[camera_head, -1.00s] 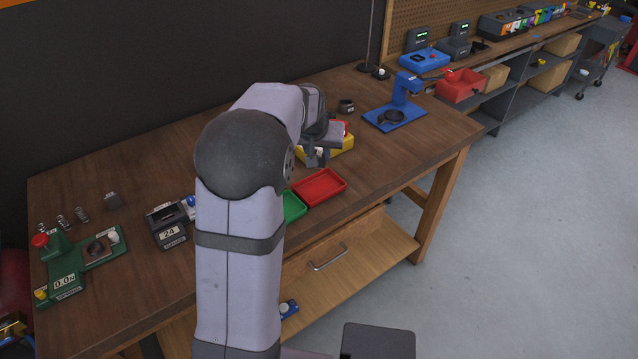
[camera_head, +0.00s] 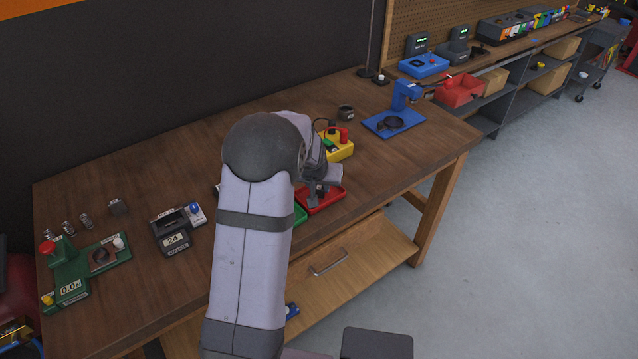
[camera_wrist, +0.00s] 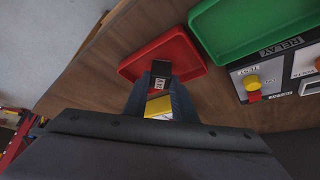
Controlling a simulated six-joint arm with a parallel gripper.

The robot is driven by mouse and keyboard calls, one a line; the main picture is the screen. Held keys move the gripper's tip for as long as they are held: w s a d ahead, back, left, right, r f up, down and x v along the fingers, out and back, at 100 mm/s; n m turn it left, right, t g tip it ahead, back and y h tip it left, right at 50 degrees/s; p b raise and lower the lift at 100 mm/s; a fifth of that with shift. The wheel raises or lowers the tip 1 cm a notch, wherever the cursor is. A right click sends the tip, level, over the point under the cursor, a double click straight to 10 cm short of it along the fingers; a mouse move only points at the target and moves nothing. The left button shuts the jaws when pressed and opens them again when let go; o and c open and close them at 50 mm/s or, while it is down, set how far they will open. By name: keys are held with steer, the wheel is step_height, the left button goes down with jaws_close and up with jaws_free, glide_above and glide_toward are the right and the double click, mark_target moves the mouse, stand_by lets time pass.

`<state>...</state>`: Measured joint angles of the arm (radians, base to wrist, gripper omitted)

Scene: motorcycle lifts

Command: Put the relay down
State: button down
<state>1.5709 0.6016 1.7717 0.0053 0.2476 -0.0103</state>
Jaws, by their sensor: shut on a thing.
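My gripper (camera_wrist: 158,97) is shut on the relay (camera_wrist: 160,76), a small dark block with a white label, seen between the fingers in the wrist view. A yellow patch shows just below it between the fingers. The relay overlaps the red tray (camera_wrist: 134,66) in that view; whether it touches the tray floor cannot be told. In the head view my gripper (camera_head: 319,194) is over the red tray (camera_head: 336,201), and the relay is hidden there. The green tray (camera_wrist: 225,48) lies beside the red one, partly hidden by my arm in the head view.
A relay tester (camera_wrist: 254,84) with a yellow button stands beside the green tray. A yellow box with a red button (camera_head: 341,150) sits behind the red tray. A blue stand (camera_head: 392,123) is at the back right. The wooden bench's front edge is close to the trays.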

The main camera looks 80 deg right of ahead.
steer(key=shift+f, duration=0.15)
steer(key=c, duration=1.5)
jaws_free()
steer(key=shift+o, duration=0.2)
steer(key=shift+r, duration=0.25)
steer(key=b+v, duration=0.3)
steer(key=v, duration=0.9)
steer(key=shift+f, duration=0.1)
